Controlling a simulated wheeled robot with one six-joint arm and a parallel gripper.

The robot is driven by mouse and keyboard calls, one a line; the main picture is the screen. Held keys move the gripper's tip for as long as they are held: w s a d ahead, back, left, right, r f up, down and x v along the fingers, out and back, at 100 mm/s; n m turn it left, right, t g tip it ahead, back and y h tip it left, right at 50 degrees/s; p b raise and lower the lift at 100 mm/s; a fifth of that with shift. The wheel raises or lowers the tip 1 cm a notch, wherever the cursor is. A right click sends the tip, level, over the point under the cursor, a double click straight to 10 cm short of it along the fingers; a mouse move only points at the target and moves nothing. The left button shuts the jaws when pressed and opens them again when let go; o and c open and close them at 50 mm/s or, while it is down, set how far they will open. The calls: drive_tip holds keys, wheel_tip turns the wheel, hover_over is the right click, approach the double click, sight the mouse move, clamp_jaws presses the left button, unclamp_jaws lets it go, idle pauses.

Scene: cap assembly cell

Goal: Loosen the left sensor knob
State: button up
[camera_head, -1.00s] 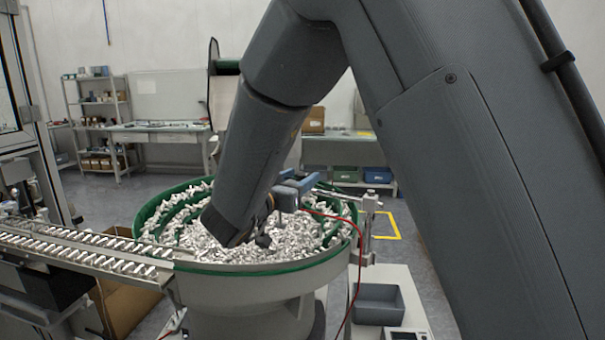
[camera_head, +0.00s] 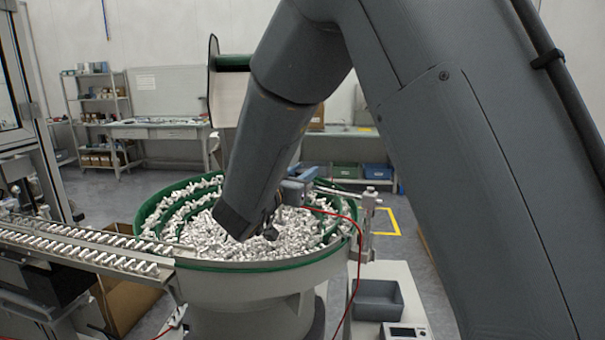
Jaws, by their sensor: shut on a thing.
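The large vibratory bowl (camera_head: 250,283) with a green rim stands at the middle, full of small shiny metal parts. My arm reaches down over it from the upper right. My gripper (camera_head: 298,184) shows only in part beside my wrist, as a small blue-grey shape above the far right part of the bowl. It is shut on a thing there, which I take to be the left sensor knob. The knob and the fingertips cannot be made out clearly. A red cable runs from this spot over the rim and down. A metal bracket (camera_head: 368,212) stands at the bowl's right rim.
A metal feed track (camera_head: 90,253) with parts runs left from the bowl. A grey bin (camera_head: 378,300) and a small control box (camera_head: 405,332) sit on a stand at lower right. A cardboard box (camera_head: 128,305) stands below the track. Shelves and benches are far behind.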

drive_tip(key=n+t+y, duration=0.1)
drive_tip(key=n+y, duration=0.1)
drive_tip(key=y, duration=0.2)
drive_tip(key=shift+d+n+t+b, duration=0.1)
drive_tip(key=shift+n+t+b, duration=0.3)
drive_tip(key=shift+n+t+y+b, duration=0.4)
drive_tip(key=shift+n+y+b, duration=0.95)
drive_tip(key=shift+y, duration=0.95)
drive_tip(key=shift+n, duration=0.25)
drive_tip(key=o, duration=1)
drive_tip(key=shift+o, duration=0.2)
drive_tip(key=shift+s, duration=0.1)
